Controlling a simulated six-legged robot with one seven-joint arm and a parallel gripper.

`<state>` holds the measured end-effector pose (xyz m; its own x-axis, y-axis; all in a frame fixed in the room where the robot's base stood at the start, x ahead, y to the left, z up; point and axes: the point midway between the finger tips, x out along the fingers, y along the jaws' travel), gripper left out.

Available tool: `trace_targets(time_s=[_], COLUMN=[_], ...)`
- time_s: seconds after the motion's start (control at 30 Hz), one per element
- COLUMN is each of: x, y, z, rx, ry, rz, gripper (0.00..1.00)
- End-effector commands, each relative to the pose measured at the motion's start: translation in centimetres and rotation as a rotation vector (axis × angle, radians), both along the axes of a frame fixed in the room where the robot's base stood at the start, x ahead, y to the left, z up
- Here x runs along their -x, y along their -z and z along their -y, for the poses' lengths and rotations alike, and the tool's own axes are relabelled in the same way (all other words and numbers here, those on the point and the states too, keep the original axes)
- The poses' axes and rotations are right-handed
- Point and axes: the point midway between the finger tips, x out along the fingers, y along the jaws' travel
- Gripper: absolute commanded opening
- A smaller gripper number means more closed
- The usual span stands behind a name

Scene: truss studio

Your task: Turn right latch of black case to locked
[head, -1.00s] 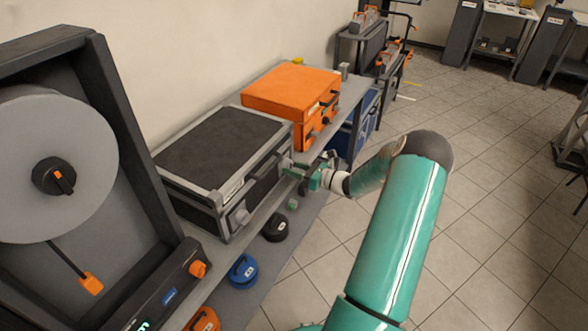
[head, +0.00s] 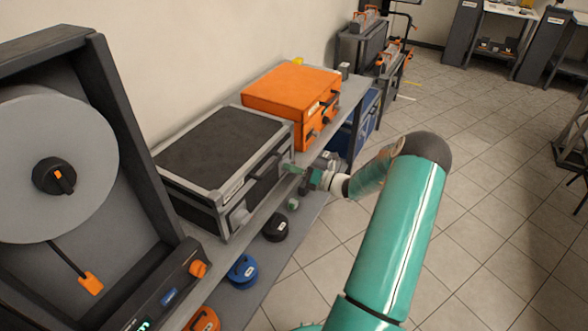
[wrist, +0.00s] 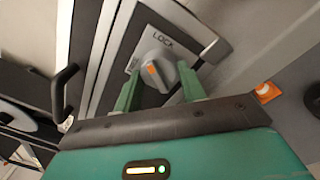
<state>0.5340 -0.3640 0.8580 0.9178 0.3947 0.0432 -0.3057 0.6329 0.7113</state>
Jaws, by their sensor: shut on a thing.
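The black case (head: 220,148) with grey edges lies on the shelf in the head view. Its right latch is hidden at the fingers there, but shows in the wrist view as a round grey knob (wrist: 168,72) with an orange mark. The word LOCK (wrist: 163,38) is on the plate above the knob; a second label to its left is too small to read. My gripper (wrist: 160,84) has one green finger on each side of the knob and is shut on it. In the head view my gripper (head: 291,168) is at the right end of the case front.
The case's left latch (head: 238,216) and dark handle (head: 268,166) are on the same front. An orange case (head: 292,92) stands close behind to the right. Black (head: 276,229) and blue (head: 242,271) round things sit lower down. Open tiled floor lies to the right.

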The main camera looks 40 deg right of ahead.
Motion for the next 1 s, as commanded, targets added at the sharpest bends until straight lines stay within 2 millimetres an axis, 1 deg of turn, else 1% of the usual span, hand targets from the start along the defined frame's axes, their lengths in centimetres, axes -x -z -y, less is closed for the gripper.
trace_targets(time_s=[0.7, 1.0], x=[0.09, 0.09], y=[-0.1, -0.19], z=[-0.33, -0.37], rx=[-0.634, -0.831], ry=[-0.001, -0.002], rz=[-0.226, -0.297], gripper=[0.18, 0.18])
